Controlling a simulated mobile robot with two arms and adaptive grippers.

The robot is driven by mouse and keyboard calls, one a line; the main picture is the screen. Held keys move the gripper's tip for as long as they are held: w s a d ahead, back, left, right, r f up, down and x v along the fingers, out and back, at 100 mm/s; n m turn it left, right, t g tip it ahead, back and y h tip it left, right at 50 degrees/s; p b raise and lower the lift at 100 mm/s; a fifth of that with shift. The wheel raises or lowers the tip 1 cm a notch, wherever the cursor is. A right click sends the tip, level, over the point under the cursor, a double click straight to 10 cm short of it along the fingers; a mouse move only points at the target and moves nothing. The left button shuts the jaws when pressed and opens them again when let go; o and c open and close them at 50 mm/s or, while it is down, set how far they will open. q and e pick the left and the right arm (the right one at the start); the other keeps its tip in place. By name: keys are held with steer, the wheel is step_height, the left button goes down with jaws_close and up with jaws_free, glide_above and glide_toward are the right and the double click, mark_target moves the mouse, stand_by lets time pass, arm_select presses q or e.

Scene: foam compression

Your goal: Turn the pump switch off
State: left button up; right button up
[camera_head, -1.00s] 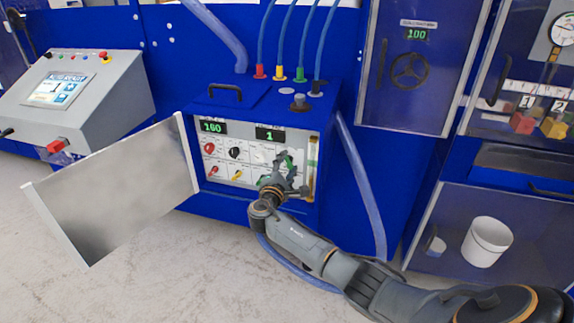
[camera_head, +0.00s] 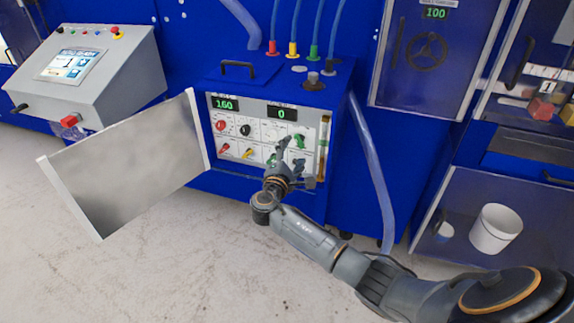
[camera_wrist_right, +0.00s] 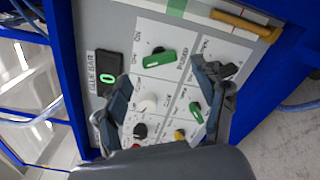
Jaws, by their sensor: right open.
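The control panel (camera_head: 268,107) of the blue cabinet carries several coloured knobs and two green displays, reading 160 and 0. A green switch handle (camera_head: 300,141) sits at the upper right of the panel; it also shows in the right wrist view (camera_wrist_right: 158,58), lying slightly tilted. The small labels are too blurred to tell for certain which is the pump switch. My right gripper (camera_head: 284,153) is open and empty in front of the panel. In the right wrist view its fingers (camera_wrist_right: 163,72) stand apart, either side of the green handle and a white knob (camera_wrist_right: 148,104).
The grey cabinet door (camera_head: 125,165) stands open to the left. Hoses rise from coloured fittings (camera_head: 292,50) on the cabinet top. A grey console (camera_head: 95,75) with a screen is at left. A white bucket (camera_head: 494,229) stands at right. The floor in front is clear.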

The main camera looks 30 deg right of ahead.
steer(key=v, duration=0.7)
steer(key=shift+a, duration=0.1)
